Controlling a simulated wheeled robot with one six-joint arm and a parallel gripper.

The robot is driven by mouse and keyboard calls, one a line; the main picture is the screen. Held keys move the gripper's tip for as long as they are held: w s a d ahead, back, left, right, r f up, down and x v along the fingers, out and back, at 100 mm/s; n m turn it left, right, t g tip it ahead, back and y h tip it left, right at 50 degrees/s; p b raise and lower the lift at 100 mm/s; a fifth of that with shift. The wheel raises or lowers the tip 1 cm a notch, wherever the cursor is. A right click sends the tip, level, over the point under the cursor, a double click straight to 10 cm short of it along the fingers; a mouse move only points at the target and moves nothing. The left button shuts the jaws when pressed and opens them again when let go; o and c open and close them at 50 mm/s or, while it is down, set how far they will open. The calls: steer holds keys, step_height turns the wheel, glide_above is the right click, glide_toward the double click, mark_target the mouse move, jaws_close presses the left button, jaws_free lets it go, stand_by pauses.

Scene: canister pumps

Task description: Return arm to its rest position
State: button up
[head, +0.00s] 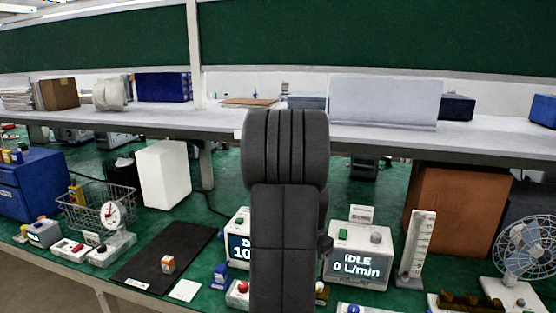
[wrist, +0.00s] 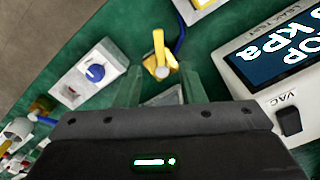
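My arm (head: 285,200) stands dark and upright in the middle of the head view, folded in front of the bench. My gripper is hidden behind it there. In the wrist view my gripper (wrist: 162,82) shows two greenish fingers standing apart, with nothing seen held between them. A yellow-topped fitting (wrist: 160,55) lies beyond the fingertips; I cannot tell its distance. The leak test unit (wrist: 270,60) is to the right of the fingers, its screen partly cut off. A white box with a blue knob (wrist: 95,72) is to the left.
The flow unit (head: 358,255), reading IDLE 0 L/min, stands right of my arm. A fan (head: 525,248) stands far right. A raised shelf (head: 220,122) crosses behind.

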step_height(320, 180, down, 10)
steer(key=shift+s+f, duration=0.1)
steer(key=shift+f, duration=0.05)
steer(key=shift+d+r+n+p, duration=0.15)
steer(key=shift+r+n+p, duration=0.05)
steer(key=shift+n+p, duration=0.15)
steer(key=shift+s+d+n, duration=0.25)
steer(key=shift+s+n, duration=0.05)
steer(key=shift+n, duration=0.35)
